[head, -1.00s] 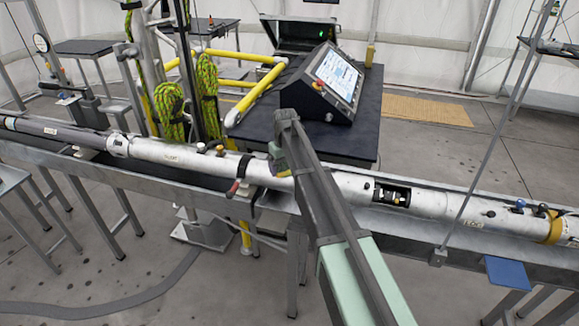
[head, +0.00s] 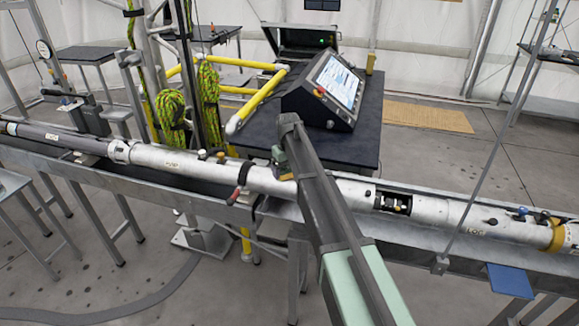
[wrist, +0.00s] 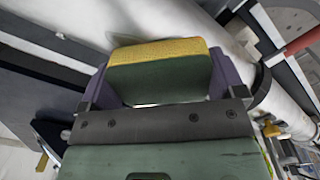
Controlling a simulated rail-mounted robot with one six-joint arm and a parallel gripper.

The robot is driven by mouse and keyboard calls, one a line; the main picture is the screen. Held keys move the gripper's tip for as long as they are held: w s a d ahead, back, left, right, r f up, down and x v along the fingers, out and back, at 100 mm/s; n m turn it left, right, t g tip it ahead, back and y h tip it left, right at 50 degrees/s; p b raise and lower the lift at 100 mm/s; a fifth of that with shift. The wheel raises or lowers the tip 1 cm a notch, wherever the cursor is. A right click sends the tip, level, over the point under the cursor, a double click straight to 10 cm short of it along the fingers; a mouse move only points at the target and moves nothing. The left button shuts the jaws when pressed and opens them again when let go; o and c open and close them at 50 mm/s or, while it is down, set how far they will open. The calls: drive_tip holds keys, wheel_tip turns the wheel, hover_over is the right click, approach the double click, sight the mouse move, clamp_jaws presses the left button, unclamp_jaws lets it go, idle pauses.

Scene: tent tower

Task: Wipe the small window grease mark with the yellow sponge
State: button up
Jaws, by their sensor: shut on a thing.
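The sponge, yellow on one layer and dark green on the other (wrist: 160,75), sits between the purple-grey jaws of my gripper (wrist: 158,82) in the wrist view. My gripper (head: 282,163) is shut on it, over the white tube. In the head view a bit of the sponge's yellow (head: 287,177) shows low by the tube; whether it touches cannot be told. A dark window-like opening (head: 393,201) with small gold parts inside is in the tube, right of my gripper. I cannot make out a grease mark.
The long white tube (head: 175,160) lies along a metal trough. A red-handled clamp (head: 241,178) is left of my gripper. Behind stand a tilted screen console (head: 325,90) on a dark table, yellow rails (head: 257,100) and green ropes (head: 208,100).

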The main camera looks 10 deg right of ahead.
drive_tip(key=shift+s+a, duration=0.35)
drive_tip(key=shift+s, duration=0.2)
drive_tip(key=shift+s+a, duration=0.3)
drive_tip(key=shift+s, duration=0.2)
wheel_tip(320, 180, up, 6)
drive_tip(key=p, duration=0.6)
drive_tip(key=shift+w, duration=0.1)
wheel_tip(320, 180, up, 3)
drive_tip(key=p, duration=0.3)
drive_tip(key=shift+r, duration=0.15)
drive_tip(key=shift+f, duration=0.2)
